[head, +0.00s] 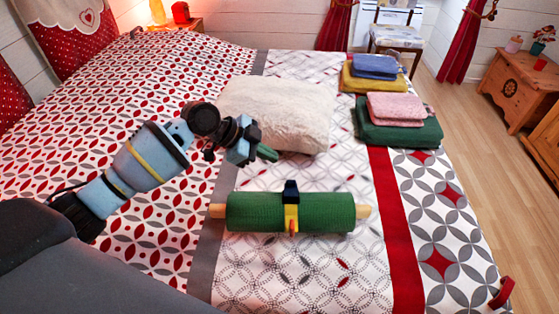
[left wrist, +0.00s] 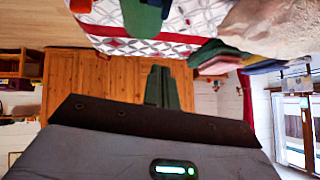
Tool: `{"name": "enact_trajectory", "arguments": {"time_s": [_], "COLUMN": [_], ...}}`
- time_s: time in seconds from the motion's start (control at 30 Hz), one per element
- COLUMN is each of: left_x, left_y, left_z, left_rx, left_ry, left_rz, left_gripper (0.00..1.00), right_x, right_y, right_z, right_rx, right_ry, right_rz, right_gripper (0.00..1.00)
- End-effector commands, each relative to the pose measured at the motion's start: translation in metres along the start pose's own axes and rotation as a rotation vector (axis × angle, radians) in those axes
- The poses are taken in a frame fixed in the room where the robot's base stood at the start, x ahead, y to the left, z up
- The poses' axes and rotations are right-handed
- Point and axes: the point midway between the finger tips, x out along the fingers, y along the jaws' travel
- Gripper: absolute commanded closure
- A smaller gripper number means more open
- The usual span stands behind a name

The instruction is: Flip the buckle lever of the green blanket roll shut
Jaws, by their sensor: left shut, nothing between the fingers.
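The green blanket roll (head: 256,212) lies on the bed, with a pale wooden rod showing at both ends. A yellow strap (head: 291,212) goes around its middle. I cannot tell which of these is the lever. My left gripper (head: 268,154) is shut and empty, behind and slightly left of the buckle, apart from the roll. Its shut fingers (left wrist: 161,87) also show in the left wrist view. My right gripper is not in view.
A cream pillow (head: 285,112) lies behind the roll, close to the left gripper. Folded blankets, including a dark green one (head: 400,132), are stacked at the back right. The patterned bedspread in front of the roll is clear. A wooden chest (head: 512,88) stands at right.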

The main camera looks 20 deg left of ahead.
Motion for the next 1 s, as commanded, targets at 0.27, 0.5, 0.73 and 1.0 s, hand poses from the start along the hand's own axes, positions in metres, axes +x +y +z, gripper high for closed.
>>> {"name": "enact_trajectory", "arguments": {"time_s": [0.27,0.5,0.73,1.0], "left_x": [-0.033,-0.037,-0.037,-0.027], "left_y": [0.0,0.0,0.0,0.008], "left_z": [0.001,0.001,0.001,0.006], "left_rx": [-0.001,-0.001,-0.001,-0.024], "left_ry": [-0.001,-0.001,-0.001,-0.003], "left_rz": [0.0,0.001,0.001,-0.005], "left_gripper": [1.0,1.0,1.0,1.0], "right_x": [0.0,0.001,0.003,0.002], "right_y": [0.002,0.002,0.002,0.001], "right_z": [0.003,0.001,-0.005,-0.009], "right_rx": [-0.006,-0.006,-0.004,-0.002], "right_ry": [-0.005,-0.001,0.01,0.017], "right_rz": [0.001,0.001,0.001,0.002], "right_gripper": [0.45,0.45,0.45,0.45]}}
